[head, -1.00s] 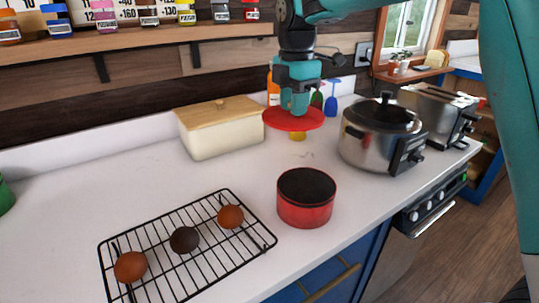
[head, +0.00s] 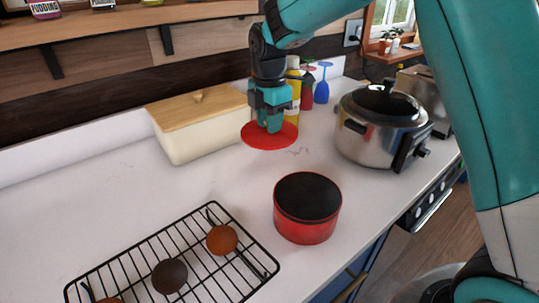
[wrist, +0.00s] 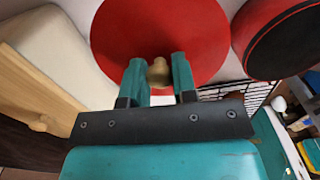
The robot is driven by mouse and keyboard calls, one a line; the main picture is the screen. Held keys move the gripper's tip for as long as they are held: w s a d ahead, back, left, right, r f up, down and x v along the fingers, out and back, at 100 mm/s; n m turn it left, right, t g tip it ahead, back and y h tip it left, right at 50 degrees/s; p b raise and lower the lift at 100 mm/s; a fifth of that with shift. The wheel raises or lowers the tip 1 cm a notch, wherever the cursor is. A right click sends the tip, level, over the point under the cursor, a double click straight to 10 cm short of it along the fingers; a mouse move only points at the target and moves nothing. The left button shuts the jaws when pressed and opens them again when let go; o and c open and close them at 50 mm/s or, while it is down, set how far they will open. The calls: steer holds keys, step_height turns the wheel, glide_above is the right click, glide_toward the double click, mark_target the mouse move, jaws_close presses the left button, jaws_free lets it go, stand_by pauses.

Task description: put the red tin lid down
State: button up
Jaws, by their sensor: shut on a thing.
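The red tin lid (head: 285,137) is a flat red disc in the head view. My gripper (head: 273,127) is above it, shut on its knob. The wrist view shows the lid (wrist: 120,45) and its brass-coloured knob (wrist: 158,73) between my two fingers. The lid looks roughly level and seems to be above the counter; the exact gap is hard to tell. The red tin (head: 307,222) stands on the counter nearer the camera, its dark round top facing up. The tin (wrist: 275,35) also shows at the upper right of the wrist view, beside the lid.
A cream box with a wooden top (head: 200,138) stands left of the lid. A steel cooker (head: 375,132) stands to the right. A black wire rack (head: 140,248) with round brown items is at front left. Bottles (head: 306,90) stand behind. White counter (head: 225,180) is bare between.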

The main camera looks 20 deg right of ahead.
mark_target(270, 167)
step_height(270, 167, down, 10)
steer(key=shift+f+p, duration=0.15)
steer(key=shift+p, duration=0.25)
steer(key=shift+f, duration=0.1)
steer(key=o, duration=0.9)
